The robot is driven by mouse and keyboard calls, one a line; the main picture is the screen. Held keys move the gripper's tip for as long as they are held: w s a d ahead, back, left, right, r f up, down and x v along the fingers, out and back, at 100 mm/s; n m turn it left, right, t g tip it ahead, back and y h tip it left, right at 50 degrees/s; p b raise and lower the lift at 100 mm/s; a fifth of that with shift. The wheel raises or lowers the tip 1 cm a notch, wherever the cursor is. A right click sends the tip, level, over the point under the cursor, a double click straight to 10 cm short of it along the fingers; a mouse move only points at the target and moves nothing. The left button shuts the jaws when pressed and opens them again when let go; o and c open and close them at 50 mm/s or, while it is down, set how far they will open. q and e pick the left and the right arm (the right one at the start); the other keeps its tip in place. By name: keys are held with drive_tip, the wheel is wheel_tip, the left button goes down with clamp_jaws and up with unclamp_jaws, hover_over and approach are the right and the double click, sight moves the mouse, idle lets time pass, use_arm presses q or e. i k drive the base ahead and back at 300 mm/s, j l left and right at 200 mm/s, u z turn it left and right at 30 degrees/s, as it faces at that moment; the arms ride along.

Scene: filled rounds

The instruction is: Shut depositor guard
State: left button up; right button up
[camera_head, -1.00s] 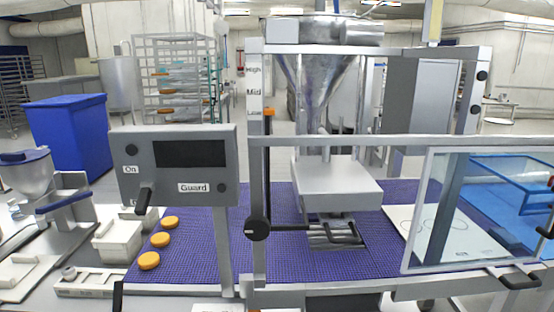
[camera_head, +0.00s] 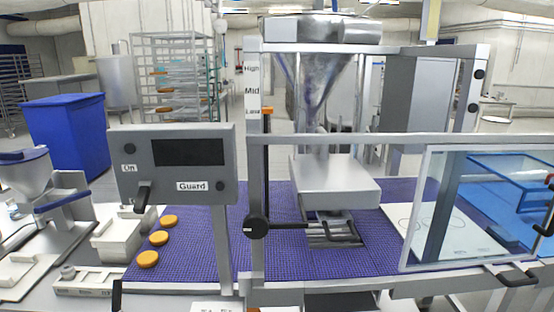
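The depositor (camera_head: 335,185) stands over a purple belt (camera_head: 190,220), with a steel hopper (camera_head: 318,85) above its grey head. The guard is a clear panel in a light frame (camera_head: 415,208), at the right of the front rail (camera_head: 340,141). A black handle (camera_head: 517,278) sits at its lower edge. The front opening before the depositor head is uncovered, left of the panel. A grey control box (camera_head: 175,165) at the left carries a dark screen and a "Guard" label. Neither of my grippers can be made out in the head view.
Several orange rounds (camera_head: 148,259) lie on the belt's left end. A black lever knob (camera_head: 256,227) projects at the front post. A white board (camera_head: 400,220) lies partly behind the panel. A blue bin (camera_head: 68,135) and a rack (camera_head: 175,75) stand behind at the left.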

sight(546, 230)
drive_tip(key=z, duration=1.3)
